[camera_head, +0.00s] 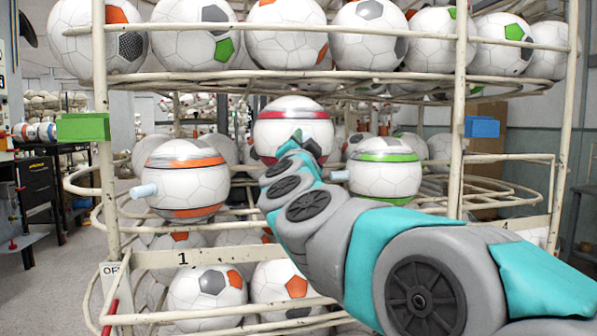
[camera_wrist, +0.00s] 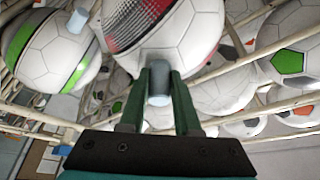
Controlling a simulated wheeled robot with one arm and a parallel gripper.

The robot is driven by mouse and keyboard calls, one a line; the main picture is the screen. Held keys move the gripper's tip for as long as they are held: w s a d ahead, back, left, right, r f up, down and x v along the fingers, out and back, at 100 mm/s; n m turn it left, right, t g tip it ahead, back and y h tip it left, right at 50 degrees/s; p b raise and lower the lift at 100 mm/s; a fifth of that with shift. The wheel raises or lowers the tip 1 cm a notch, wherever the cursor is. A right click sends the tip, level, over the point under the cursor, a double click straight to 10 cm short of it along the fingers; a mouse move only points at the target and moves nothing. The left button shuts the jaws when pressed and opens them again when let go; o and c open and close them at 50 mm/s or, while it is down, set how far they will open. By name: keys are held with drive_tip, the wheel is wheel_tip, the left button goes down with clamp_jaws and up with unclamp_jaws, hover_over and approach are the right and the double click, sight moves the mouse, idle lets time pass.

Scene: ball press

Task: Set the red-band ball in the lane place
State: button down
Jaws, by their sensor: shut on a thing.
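The red-band ball (camera_head: 292,122) is white with a red band. It sits in the middle of the head view, higher than the two banded balls beside it, and my arm covers its lower part. In the wrist view the ball (camera_wrist: 165,25) fills the top middle. My gripper (camera_wrist: 160,98) is shut on the ball's short pale-blue peg (camera_wrist: 158,86). The orange-band ball (camera_head: 187,185) is on the rack to the left, and the green-band ball (camera_head: 384,178) to the right. I cannot tell whether the red-band ball touches the rack, and the lane place is not clearly visible.
Pale pegs stick out from the orange-band ball (camera_head: 144,191) and the green-band ball (camera_head: 340,176). Rack posts (camera_head: 101,150) stand either side, with a green box (camera_head: 83,127) and a blue box (camera_head: 482,127). Several balls fill the shelf above and the rack below.

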drive_tip(key=w, duration=0.1)
drive_tip(key=w+a, duration=0.1)
drive_tip(key=w, duration=0.3)
drive_tip(key=shift+w+a, duration=0.2)
drive_tip(key=shift+a, duration=0.05)
wheel_tip(320, 180, down, 6)
drive_tip(key=shift+s+r+b, duration=0.1)
drive_tip(key=shift+b, duration=0.3)
drive_tip(key=shift+f, duration=0.8)
drive_tip(key=c, duration=0.6)
unclamp_jaws()
drive_tip(key=b+v, duration=0.1)
drive_tip(key=v, duration=1)
drive_tip(key=shift+s+a+r, duration=0.1)
drive_tip(key=shift+s, duration=0.25)
